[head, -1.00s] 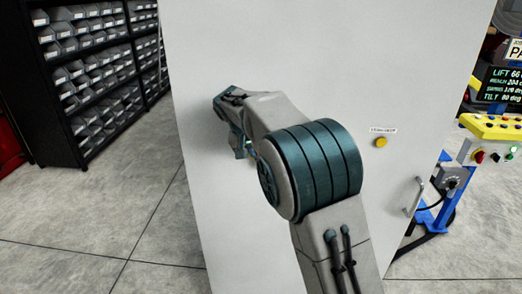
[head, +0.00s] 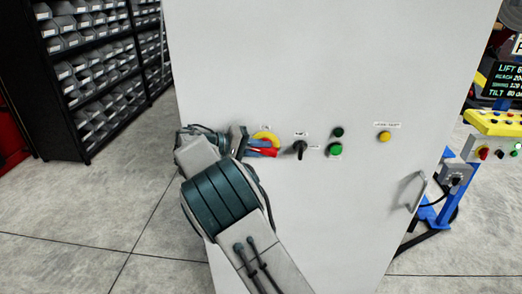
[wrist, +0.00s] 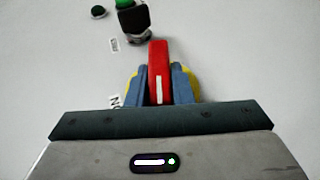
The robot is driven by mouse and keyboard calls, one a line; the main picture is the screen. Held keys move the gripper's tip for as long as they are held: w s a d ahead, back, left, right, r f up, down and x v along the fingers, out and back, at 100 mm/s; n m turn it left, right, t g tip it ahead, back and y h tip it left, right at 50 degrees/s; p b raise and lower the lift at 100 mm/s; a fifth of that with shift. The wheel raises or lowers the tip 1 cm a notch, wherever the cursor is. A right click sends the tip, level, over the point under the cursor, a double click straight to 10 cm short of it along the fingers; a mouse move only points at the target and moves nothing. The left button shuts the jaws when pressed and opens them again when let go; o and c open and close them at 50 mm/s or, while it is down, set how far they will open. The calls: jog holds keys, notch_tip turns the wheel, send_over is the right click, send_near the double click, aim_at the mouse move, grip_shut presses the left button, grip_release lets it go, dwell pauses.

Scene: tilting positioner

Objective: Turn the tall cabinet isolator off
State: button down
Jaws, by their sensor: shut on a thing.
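The tall cabinet (head: 330,60) is a large light-grey box filling the middle of the head view. Its isolator has a red handle (head: 268,153) on a yellow plate (head: 266,137), at the left of the row of controls. My gripper (head: 262,148) reaches it from the left. In the wrist view the blue fingers of my gripper (wrist: 160,85) are shut on the red handle (wrist: 158,62), one on each side. The handle has a white stripe. The fingers hide much of the yellow plate, and the label beside it is partly covered.
Right of the isolator are a black selector switch (head: 300,148), a green button (head: 335,150), a dark green button (head: 338,132) and a yellow button (head: 384,136). A door handle (head: 412,190) sits lower right. Shelving with bins (head: 90,80) stands left; a yellow control panel (head: 495,122) stands right.

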jog(key=shift+f+n+t+h+b, duration=0.2)
jog(key=shift+n+t+h+b, duration=0.4)
jog(key=shift+h, duration=0.8)
jog(key=c, duration=1.3)
grip_release()
jog(key=shift+a, duration=0.1)
jog(key=b+v, duration=0.3)
jog(key=v, duration=1)
jog(key=shift+a+f, duration=0.15)
jog(key=shift+a, duration=0.3)
